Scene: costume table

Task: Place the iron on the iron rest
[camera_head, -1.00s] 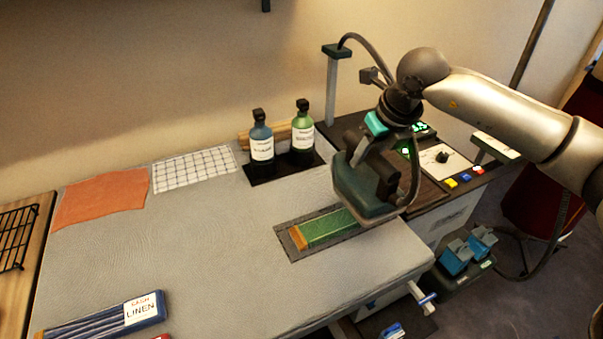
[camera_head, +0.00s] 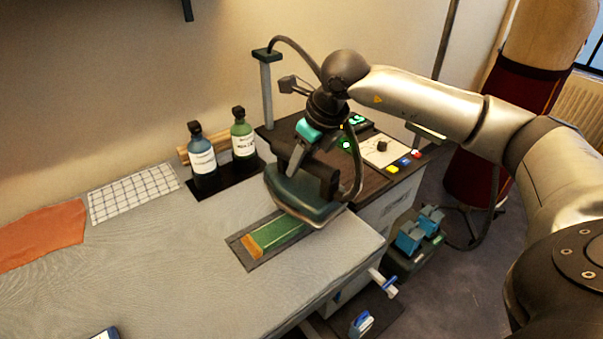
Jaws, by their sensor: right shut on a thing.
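My right gripper (camera_head: 303,155), on the arm from the right, is shut on the iron (camera_head: 302,200). The iron has a dark teal body and a dark handle, with a cable rising behind it. It is over the right back part of a green strip with an orange end (camera_head: 278,238), which lies in a grey frame on the ironing table (camera_head: 190,270). The iron hides part of this strip; I cannot tell whether they touch. I cannot tell for certain which thing is the iron rest. My left gripper is not in view.
A blue bottle (camera_head: 202,158) and a green bottle (camera_head: 243,140) stand on a dark tray behind. A red cloth (camera_head: 40,236) and checked cloth (camera_head: 132,193) lie left. The table's front left is mostly clear.

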